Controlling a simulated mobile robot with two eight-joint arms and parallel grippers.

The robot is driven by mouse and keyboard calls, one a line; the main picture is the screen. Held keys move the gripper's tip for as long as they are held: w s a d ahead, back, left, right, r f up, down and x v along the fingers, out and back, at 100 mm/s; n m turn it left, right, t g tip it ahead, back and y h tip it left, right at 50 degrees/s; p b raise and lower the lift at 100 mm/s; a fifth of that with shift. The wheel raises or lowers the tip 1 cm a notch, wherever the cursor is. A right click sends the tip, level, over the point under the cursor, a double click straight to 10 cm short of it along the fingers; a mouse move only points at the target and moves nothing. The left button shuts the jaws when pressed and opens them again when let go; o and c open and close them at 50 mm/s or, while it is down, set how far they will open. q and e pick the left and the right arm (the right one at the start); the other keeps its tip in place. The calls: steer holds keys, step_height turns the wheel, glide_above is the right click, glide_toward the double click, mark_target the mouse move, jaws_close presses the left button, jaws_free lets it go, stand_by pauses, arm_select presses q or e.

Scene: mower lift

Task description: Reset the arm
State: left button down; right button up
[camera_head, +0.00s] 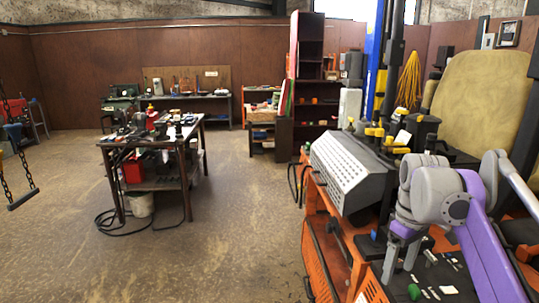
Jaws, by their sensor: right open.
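My right arm, grey and purple, comes in at the lower right. Its gripper (400,262) points down with two grey fingers apart. It appears empty, over or close to a dark surface (440,271) holding small loose parts. Whether the fingertips touch that surface cannot be told. My left arm and gripper are not in view.
Left of my right arm stands an orange cart or machine (318,262) with a grey perforated housing (345,168). A tan seat-like panel (480,100) rises behind the arm. A cluttered workbench (188,150) stands mid-room. The floor (235,250) between is clear. A chain (28,178) hangs at left.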

steer(key=s+a+f+m+t, duration=0.2)
steer(key=s+a+f, duration=0.3)
steer(key=s+f, duration=0.4)
steer(key=s+a+f+m+t, duration=0.3)
steer(key=s+f, duration=0.5)
steer(key=f, duration=0.6)
steer(key=shift+s+a+t, duration=0.35)
steer(key=shift+a+t, duration=0.15)
steer(key=shift+a, duration=0.55)
steer(key=shift+f, duration=0.1)
